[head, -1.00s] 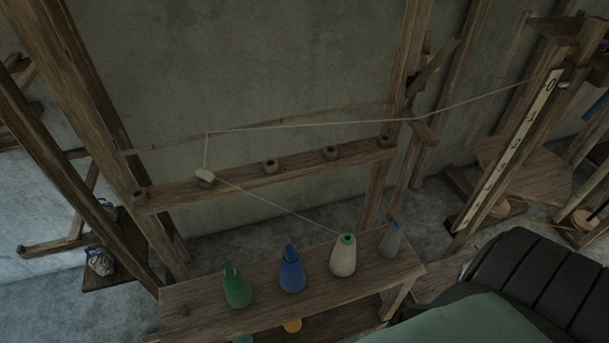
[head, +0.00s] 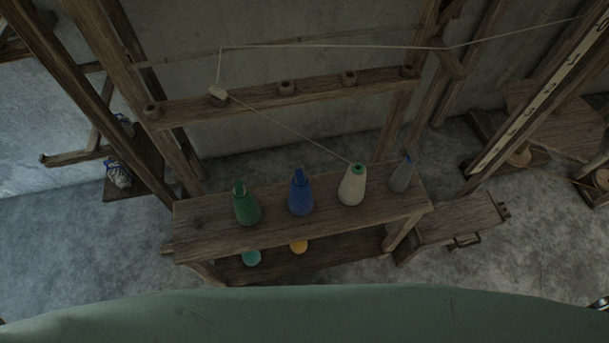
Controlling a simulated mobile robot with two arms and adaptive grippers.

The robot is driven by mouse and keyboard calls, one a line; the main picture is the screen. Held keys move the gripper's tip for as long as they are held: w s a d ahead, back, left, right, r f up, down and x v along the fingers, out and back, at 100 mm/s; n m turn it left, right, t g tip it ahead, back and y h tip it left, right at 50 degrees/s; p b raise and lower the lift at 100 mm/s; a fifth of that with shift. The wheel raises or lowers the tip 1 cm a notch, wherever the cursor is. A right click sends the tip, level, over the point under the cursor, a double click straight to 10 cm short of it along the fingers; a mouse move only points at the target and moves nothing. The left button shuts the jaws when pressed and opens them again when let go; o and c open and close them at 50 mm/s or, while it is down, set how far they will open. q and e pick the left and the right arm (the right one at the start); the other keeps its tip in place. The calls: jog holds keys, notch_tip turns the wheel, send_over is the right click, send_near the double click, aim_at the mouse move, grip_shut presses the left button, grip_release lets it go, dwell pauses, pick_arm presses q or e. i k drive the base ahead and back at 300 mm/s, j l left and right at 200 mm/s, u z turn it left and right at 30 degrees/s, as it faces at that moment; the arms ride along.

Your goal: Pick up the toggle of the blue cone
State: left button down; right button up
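The blue cone (head: 300,195) stands upright on the wooden bench, between the green cone (head: 245,205) and the cream cone (head: 352,187). A small darker blue piece shows at its tip; I cannot tell whether this is its toggle. A pale toggle (head: 217,93) sits at the rail above, with a thread running from it down to the cream cone's green top. A grey cone (head: 402,175) with a blue tip stands at the bench's right end. Neither of my grippers shows clearly in the head view.
The wooden bench (head: 205,223) has a lower shelf with a teal cone (head: 251,258) and an orange cone (head: 299,246). Above it runs a rail (head: 318,87) with several round guides. A low wooden box (head: 460,222) stands at the right. Open floor (head: 90,255) lies at the left.

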aim_at(299, 174)
jog(key=j+u, duration=0.2)
jog(key=j, duration=1.15)
